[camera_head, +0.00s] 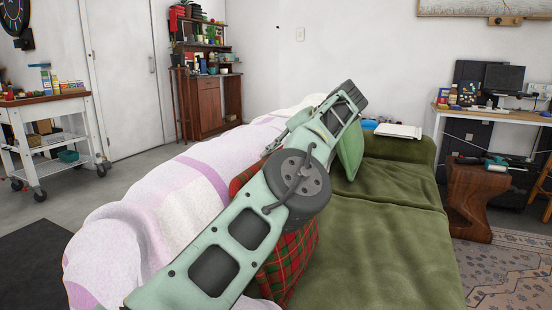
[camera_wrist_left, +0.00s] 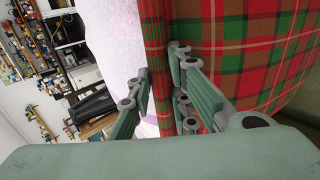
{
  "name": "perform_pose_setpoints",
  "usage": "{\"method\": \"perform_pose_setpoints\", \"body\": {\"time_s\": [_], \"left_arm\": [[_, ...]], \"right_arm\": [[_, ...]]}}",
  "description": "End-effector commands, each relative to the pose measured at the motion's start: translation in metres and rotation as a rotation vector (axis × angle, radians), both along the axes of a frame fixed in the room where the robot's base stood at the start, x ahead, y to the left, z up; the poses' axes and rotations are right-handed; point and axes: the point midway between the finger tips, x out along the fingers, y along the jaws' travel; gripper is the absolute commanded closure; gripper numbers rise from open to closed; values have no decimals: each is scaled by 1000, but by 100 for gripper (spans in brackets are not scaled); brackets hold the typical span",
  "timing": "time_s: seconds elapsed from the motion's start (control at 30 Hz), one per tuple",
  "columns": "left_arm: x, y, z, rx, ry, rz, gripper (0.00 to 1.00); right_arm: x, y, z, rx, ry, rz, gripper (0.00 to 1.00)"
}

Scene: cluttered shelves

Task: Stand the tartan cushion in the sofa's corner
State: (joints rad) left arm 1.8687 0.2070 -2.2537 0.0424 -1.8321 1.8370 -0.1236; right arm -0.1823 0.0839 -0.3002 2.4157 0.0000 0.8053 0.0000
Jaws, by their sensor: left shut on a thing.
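The tartan cushion (camera_head: 290,262), red and green plaid, is on the green sofa (camera_head: 385,225) near the sofa's back, partly hidden behind my left arm in the head view. In the left wrist view the cushion (camera_wrist_left: 245,45) fills the upper right, close to the fingers. My left gripper (camera_wrist_left: 160,88) is shut on the cushion's edge, with one finger on each side of a fold of the fabric. In the head view my arm covers much of the cushion, and I cannot make out the fingertips. My right gripper is not in view.
A white and lilac blanket (camera_head: 150,215) covers the sofa's back. A plain green cushion (camera_head: 350,152) stands at the sofa's far end, partly behind my arm. The seat to the right is clear. A carved wooden stool (camera_head: 470,200) and a desk (camera_head: 500,112) stand beyond the sofa.

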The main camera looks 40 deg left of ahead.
Motion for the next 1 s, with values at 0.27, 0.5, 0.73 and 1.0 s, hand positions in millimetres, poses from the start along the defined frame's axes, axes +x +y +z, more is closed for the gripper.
{"method": "perform_pose_setpoints", "body": {"time_s": [0.27,0.5,0.73,1.0], "left_arm": [[0,1,-2,1,-1,0,100],[0,1,-2,1,0,1,68],[0,1,-2,0,0,0,60],[1,-3,3,-1,1,-1,60]], "right_arm": [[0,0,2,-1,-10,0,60],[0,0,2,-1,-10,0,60],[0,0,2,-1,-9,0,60],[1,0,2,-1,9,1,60]]}}
